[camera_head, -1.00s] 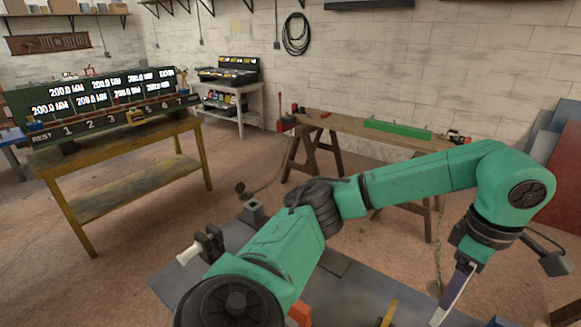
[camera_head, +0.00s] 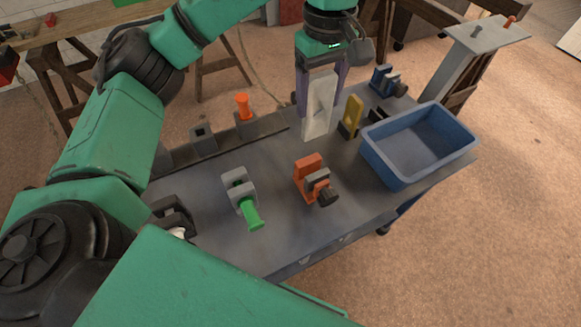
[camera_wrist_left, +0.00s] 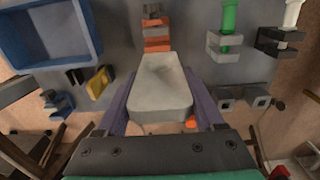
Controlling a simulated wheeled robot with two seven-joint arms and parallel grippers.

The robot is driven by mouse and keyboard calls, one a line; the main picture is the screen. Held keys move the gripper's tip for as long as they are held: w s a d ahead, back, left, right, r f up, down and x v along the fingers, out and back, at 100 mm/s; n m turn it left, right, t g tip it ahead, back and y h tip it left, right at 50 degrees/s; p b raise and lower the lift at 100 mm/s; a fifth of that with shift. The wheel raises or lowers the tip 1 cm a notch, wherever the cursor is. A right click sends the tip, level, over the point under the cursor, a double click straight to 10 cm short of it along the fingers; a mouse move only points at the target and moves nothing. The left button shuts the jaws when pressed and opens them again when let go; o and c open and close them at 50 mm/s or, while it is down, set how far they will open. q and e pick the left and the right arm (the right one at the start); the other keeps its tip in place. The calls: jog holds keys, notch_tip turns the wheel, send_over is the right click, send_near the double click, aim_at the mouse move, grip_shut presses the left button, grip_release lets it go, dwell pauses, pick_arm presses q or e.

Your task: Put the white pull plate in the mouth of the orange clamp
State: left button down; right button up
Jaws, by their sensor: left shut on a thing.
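The white pull plate (camera_head: 318,106) hangs upright below my left gripper (camera_head: 321,80), at the back of the bench top in the head view. The purple fingers are shut on its upper part. In the left wrist view the plate (camera_wrist_left: 160,85) lies between the fingers (camera_wrist_left: 160,115). The orange clamp (camera_head: 306,178), with a grey jaw and a dark knob, stands on the bench nearer the head camera. The plate is apart from it. In the left wrist view the orange clamp (camera_wrist_left: 157,42) appears just beyond the plate's far end. My right gripper is not in view.
A blue bin (camera_head: 453,160) stands at the right of the bench. A yellow piece (camera_head: 353,111) and a blue clamp (camera_head: 380,79) stand near it. A grey clamp with a green handle (camera_head: 249,212) stands left of the orange clamp. An orange peg (camera_head: 243,106) stands in the back rail.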

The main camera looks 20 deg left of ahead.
aim_at(322, 126)
pick_arm(q)
jog(key=f, duration=0.2)
jog(key=w+f, duration=0.1)
jog(key=f, duration=0.2)
jog(key=d+f+p, duration=0.1)
jog(key=f, duration=0.2)
jog(key=shift+w, duration=0.25)
notch_tip(322, 126, down, 12)
jog(key=p, duration=0.2)
jog(key=shift+s+a+r+p, duration=0.1)
jog(key=shift+s+r+p, duration=0.05)
jog(key=shift+p, duration=0.25)
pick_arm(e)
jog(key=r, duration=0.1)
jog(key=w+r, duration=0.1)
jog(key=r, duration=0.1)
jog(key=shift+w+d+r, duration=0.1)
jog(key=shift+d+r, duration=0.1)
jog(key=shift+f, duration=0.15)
pick_arm(q)
jog(key=shift+c, duration=2.1)
grip_release()
jog(key=shift+s+f+b, duration=0.1)
jog(key=shift+f+b, duration=0.15)
jog(key=shift+b, duration=0.05)
jog(key=o, duration=0.4)
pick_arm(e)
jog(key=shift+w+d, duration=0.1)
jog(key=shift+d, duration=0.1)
